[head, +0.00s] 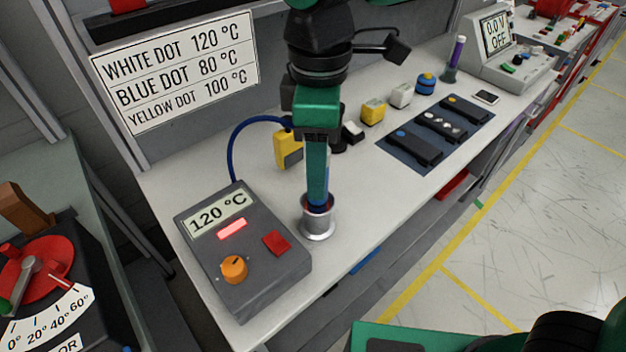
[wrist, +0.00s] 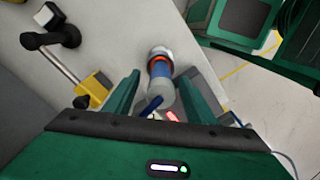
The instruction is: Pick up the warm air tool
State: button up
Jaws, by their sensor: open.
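The warm air tool is blue and stands in a round metal holder (head: 318,224) on the bench. In the head view my gripper (head: 317,196) points down over it and hides most of it. In the wrist view the tool (wrist: 160,72) shows its blue body and grey end between the two green fingers of my gripper (wrist: 160,80). The fingers are apart, with a visible gap on each side of the tool. The grey control unit (head: 243,247) beside the holder reads 120 °C and has a lit red bar, an orange knob and a red button.
A blue cable (head: 233,150) arches from the control unit toward my gripper. A yellow block (head: 287,150) stands behind the holder. A dark mat (head: 408,150) with several black items lies farther right. A wall sign (head: 180,72) lists dot colours and temperatures. The bench front edge is close to the holder.

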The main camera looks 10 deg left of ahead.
jog(key=shift+f, duration=1)
jog(key=c, duration=1.1)
jog(key=shift+r, duration=0.1)
jog(key=shift+r, duration=9.3)
